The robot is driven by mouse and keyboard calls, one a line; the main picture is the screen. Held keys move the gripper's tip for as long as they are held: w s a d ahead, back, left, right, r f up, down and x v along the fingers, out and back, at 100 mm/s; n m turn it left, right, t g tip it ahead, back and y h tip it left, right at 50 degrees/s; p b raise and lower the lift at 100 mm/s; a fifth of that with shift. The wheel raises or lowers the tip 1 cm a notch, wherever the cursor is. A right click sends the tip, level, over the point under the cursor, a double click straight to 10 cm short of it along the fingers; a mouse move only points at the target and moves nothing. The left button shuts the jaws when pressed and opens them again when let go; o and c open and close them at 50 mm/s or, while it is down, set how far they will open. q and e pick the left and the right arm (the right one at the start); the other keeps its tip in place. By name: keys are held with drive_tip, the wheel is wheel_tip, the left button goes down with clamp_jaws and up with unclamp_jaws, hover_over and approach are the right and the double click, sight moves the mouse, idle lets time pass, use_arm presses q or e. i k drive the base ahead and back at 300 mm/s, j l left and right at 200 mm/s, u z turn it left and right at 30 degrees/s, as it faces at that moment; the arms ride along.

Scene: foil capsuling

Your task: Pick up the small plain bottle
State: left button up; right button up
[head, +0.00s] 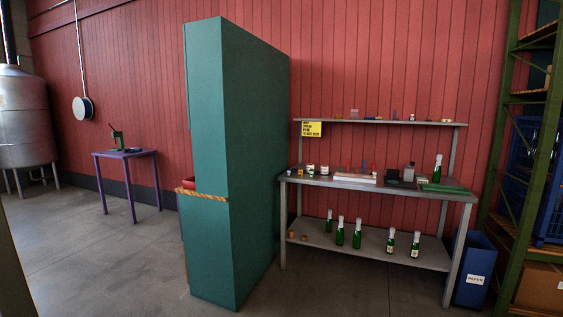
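Several green bottles with pale tops stand upright on the lower shelf of the grey workbench. A short one without a visible label (329,222) stands at the left and looks like the small plain bottle. Two taller bottles without visible labels stand beside it, one (340,237) and another (357,239). Two bottles with pale labels stand to the right, one (390,246) and another (415,249). One more green bottle (437,173) stands on the bench top at the right. Neither of my grippers is in view.
A tall teal cabinet (250,150) stands left of the workbench (455,197), close to its left end. A blue bin (475,270) and green racking (535,130) stand at the right. A purple table (128,154) stands far left. The floor in front of the bench is clear.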

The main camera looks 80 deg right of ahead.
sight(437, 170)
drive_tip(key=z, duration=3.9)
drive_tip(key=i+l+z, duration=0.25)
drive_tip(key=i, duration=0.75)
drive_tip(key=i+z, duration=0.3)
drive_tip(key=i, duration=0.75)
